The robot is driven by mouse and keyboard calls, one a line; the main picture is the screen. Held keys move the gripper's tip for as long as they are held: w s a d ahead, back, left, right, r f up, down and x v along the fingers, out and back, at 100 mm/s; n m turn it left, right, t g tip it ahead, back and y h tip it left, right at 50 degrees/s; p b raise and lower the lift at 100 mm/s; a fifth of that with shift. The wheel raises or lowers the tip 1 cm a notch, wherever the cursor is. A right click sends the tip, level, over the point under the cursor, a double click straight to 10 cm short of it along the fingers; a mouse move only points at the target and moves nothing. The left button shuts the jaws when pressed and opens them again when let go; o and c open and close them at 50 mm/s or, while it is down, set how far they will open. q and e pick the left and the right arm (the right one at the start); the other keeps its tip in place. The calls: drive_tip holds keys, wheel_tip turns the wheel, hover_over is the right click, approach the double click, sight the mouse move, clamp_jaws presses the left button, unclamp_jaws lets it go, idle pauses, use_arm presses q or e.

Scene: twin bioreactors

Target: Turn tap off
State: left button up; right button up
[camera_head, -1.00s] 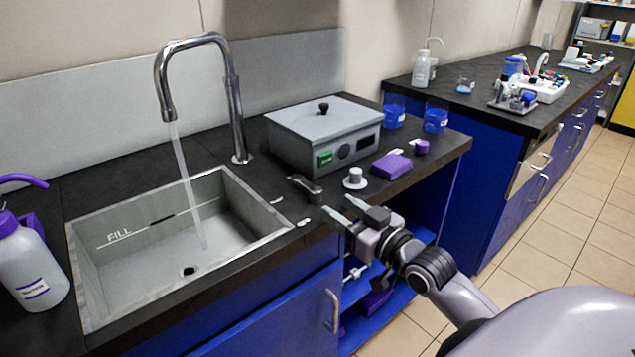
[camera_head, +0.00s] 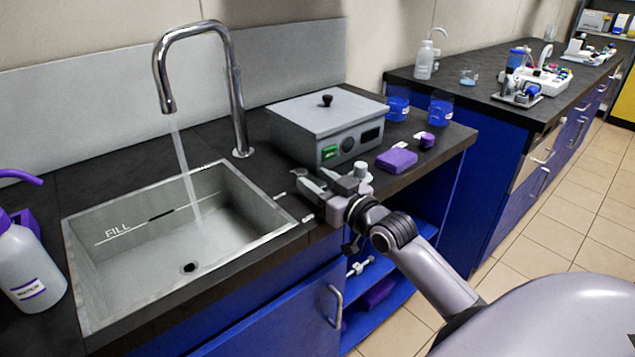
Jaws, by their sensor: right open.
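The curved metal tap (camera_head: 232,95) stands behind the sink (camera_head: 75,255), and a stream of water (camera_head: 187,165) runs from its spout into the basin. My right gripper (camera_head: 318,180) is open, low over the counter between the sink's right edge and the grey box. Its fingers cover the place of the small dark lever on the counter, so I cannot tell whether they touch it. A small silver knob (camera_head: 362,168) shows just behind the gripper. My left gripper is not in view.
A grey lidded box (camera_head: 300,140) with a green switch stands behind my gripper. A purple sponge (camera_head: 397,160), a purple cap (camera_head: 427,140) and blue beakers (camera_head: 440,112) stand to the right. A white bottle (camera_head: 30,270) stands left of the sink.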

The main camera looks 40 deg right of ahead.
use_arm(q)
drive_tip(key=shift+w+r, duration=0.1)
use_arm(e)
drive_tip(key=shift+w, duration=0.1)
clamp_jaws()
drive_tip(key=shift+f, duration=0.1)
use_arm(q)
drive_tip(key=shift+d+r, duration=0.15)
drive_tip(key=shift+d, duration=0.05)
use_arm(e)
drive_tip(key=shift+a, duration=0.1)
